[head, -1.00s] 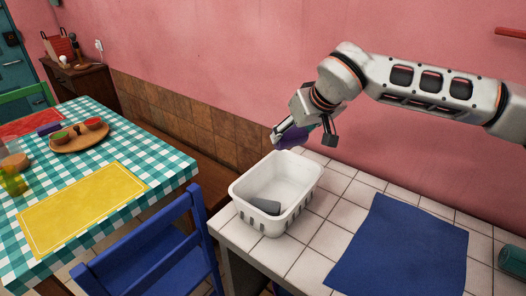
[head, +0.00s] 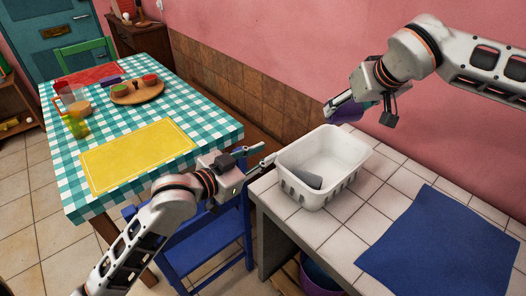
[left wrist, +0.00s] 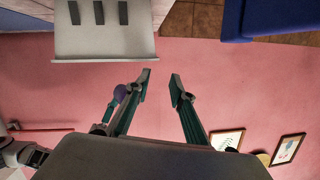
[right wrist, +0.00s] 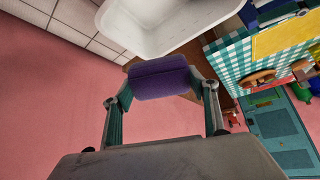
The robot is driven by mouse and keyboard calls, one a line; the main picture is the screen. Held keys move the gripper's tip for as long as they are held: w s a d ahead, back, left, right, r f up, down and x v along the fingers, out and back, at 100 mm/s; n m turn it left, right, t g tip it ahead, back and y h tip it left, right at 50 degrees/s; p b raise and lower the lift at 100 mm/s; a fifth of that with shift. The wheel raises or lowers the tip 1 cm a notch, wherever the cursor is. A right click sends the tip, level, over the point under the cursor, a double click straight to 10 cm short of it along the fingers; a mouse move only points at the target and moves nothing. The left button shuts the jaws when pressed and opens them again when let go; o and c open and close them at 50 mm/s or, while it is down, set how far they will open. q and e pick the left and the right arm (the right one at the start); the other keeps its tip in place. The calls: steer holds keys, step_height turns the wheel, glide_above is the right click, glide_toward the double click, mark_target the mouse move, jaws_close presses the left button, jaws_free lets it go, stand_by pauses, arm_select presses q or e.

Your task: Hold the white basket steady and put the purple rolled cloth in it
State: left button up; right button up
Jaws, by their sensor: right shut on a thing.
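The white basket (head: 335,192) stands upright on the white-tiled counter, near its left end. Its slotted side shows in the left wrist view (left wrist: 98,42), and its rim in the right wrist view (right wrist: 140,45). My left gripper (head: 268,152) is open and empty just left of the basket, apart from it. My right gripper (head: 342,110) is shut on the purple rolled cloth (right wrist: 163,78), held in the air behind the basket's far side. In the head view the cloth (head: 350,113) is partly hidden by the gripper.
A blue mat (head: 440,245) lies on the counter (head: 310,232) right of the basket. A blue chair (head: 210,250) stands left of the counter, below my left arm. A table with a green checked cloth (head: 215,128) carries a yellow mat (head: 135,153) and a wooden tray (head: 137,96).

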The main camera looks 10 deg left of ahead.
mark_target(294, 145)
arm_select(q)
steer(key=w+d+f+g, duration=0.1)
steer(key=w+d, duration=0.1)
steer(key=w, duration=0.1)
steer(key=w+d+f+n+g, duration=0.1)
steer(key=w+d, duration=0.2)
steer(key=w+d+f+g+h, duration=0.1)
steer(key=w+d+f, duration=0.1)
steer(key=w, duration=0.1)
steer(key=shift+d+n, duration=0.35)
steer(key=shift+n, duration=0.05)
stand_by(0.4)
steer(key=shift+f, duration=0.1)
jaws_close()
